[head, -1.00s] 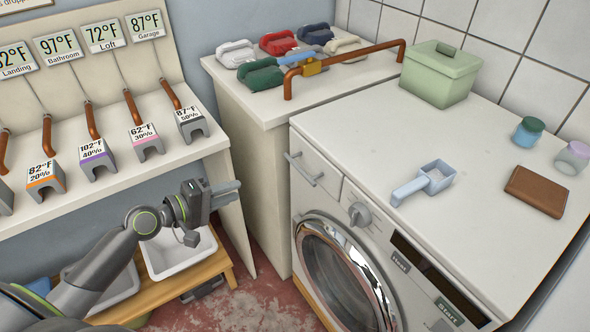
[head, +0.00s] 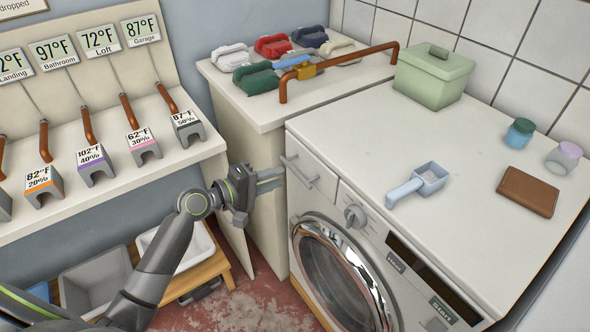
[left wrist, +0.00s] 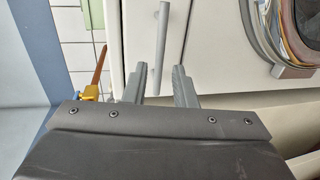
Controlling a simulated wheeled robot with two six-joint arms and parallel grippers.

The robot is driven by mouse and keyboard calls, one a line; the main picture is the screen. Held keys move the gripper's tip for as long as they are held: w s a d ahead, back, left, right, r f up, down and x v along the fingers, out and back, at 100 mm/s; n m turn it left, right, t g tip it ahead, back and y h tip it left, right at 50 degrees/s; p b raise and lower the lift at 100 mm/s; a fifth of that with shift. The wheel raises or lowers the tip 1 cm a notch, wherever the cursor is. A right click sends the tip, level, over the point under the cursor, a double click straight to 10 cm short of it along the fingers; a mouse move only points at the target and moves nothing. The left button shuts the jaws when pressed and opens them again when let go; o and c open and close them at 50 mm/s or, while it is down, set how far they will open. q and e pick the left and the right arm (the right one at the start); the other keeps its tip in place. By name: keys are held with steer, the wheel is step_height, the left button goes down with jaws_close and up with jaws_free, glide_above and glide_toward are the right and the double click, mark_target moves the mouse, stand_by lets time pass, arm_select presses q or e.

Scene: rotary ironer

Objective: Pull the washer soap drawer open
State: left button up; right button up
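The soap drawer (head: 309,169) is at the upper left of the washer (head: 341,240) front, and its front looks flush. Its grey bar handle (head: 300,172) also shows in the left wrist view (left wrist: 160,45). My left gripper (head: 281,179) is level with the handle, just left of it in the head view. In the left wrist view its two fingers (left wrist: 157,72) are apart, with the handle's lower end showing between them and no visible grip. My right gripper is not in view.
On the washer top are a blue scoop (head: 428,179), a green lidded box (head: 433,75), two jars and a brown wallet-like item (head: 528,191). A cabinet (head: 240,127) with a copper rail (head: 340,64) stands left of the washer. The dial (head: 355,216) is right of the drawer.

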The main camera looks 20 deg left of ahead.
mark_target(295, 170)
arm_select(q)
steer(key=x, duration=0.6)
steer(key=shift+w+d+f, duration=0.1)
steer(key=shift+w+d, duration=0.1)
steer(key=shift+w, duration=0.05)
jaws_close()
